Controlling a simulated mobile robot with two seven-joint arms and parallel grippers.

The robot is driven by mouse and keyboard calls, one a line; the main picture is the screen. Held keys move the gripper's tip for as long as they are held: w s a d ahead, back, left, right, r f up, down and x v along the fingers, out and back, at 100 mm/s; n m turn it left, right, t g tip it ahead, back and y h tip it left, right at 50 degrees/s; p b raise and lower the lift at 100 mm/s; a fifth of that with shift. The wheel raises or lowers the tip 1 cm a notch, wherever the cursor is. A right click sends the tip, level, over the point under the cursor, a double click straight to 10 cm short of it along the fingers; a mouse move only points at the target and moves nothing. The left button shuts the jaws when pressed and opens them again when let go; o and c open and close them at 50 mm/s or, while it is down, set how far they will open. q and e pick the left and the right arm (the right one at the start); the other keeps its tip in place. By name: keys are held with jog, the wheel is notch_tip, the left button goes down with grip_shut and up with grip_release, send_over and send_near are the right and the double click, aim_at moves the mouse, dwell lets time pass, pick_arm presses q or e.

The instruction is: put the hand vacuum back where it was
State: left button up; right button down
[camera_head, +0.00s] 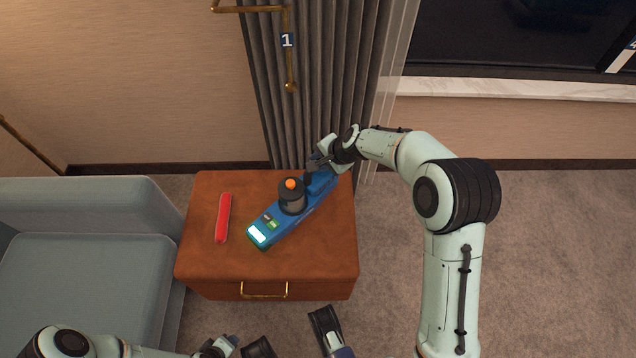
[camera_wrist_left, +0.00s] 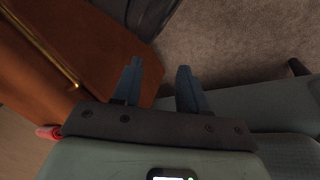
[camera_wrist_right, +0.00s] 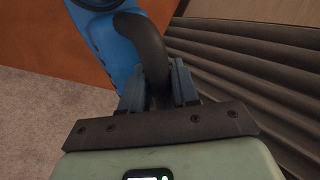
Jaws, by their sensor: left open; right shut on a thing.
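The hand vacuum (camera_head: 270,228) is blue with a dark cylinder and an orange cap. It lies diagonally over the top of the brown cabinet (camera_head: 215,262), its lit end toward the front left. Whether it rests on the top or hangs just above is hard to tell. My right gripper (camera_head: 313,168) is shut on its dark curved handle, at the far right end; the right wrist view shows this handle (camera_wrist_right: 150,48) between the fingers. My left gripper (camera_wrist_left: 158,78) is open and empty, low in front of the cabinet near its gold drawer handle.
A red elongated object (camera_head: 223,218) lies on the cabinet's left side, apart from the vacuum. A grey armchair (camera_head: 80,265) stands close on the left. A dark curtain (camera_head: 315,90) hangs behind the cabinet. Carpet (camera_head: 560,230) is open at the right.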

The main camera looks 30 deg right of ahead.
notch_tip(320, 180, down, 5)
jog(key=shift+w+r+b, duration=0.1)
jog(key=shift+b, duration=0.65)
notch_tip(320, 180, down, 4)
jog(key=shift+r+b, duration=0.1)
jog(key=shift+b, duration=0.75)
jog(key=shift+f, duration=0.25)
pick_arm(q)
jog(key=s+a+f+g, duration=0.1)
jog(key=s+f+g, duration=0.1)
jog(key=s+f, duration=0.4)
jog(key=shift+s+a+f+g, duration=0.15)
jog(key=shift+s+f+g, duration=0.15)
jog(key=shift+s, duration=0.1)
pick_arm(e)
jog(key=c, duration=0.8)
grip_release()
jog(key=shift+f, duration=0.1)
jog(key=shift+c, duration=0.2)
pick_arm(q)
jog(key=shift+s, duration=0.1)
